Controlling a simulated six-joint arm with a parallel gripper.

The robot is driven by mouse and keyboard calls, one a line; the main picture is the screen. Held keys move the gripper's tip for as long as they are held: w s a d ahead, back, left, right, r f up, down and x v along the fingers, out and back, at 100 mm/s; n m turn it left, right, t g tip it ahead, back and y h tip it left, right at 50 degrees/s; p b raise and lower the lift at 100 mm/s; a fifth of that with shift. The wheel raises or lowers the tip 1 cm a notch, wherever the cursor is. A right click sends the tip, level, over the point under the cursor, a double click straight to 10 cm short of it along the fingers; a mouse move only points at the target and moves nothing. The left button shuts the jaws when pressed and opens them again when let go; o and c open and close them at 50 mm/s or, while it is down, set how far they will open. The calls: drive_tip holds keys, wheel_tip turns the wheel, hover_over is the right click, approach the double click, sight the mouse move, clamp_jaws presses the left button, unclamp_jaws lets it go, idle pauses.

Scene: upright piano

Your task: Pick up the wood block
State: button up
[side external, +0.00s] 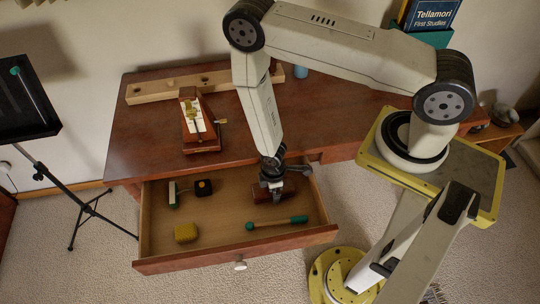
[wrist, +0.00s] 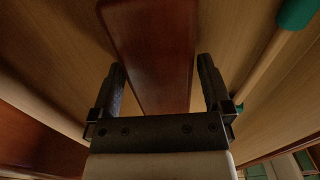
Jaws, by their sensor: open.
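The wood block (side external: 289,190) is a dark red-brown piece lying in the open drawer, partly hidden behind my gripper in the side external view. In the wrist view the block (wrist: 153,55) runs up the middle of the picture, between and beyond the two fingers. My gripper (side external: 273,190) is over the back right part of the drawer. In the wrist view my gripper (wrist: 163,75) is open, with one finger on each side of the block and a visible gap to each side. I cannot tell how far the fingertips reach down beside it.
The desk edge (side external: 170,172) overhangs the back. Free drawer floor lies left of the gripper.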

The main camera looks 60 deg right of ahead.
idle(0.3)
drive_tip(key=c, duration=1.2)
drive_tip(key=shift+r, duration=0.1)
drive_tip(key=shift+r, duration=4.9)
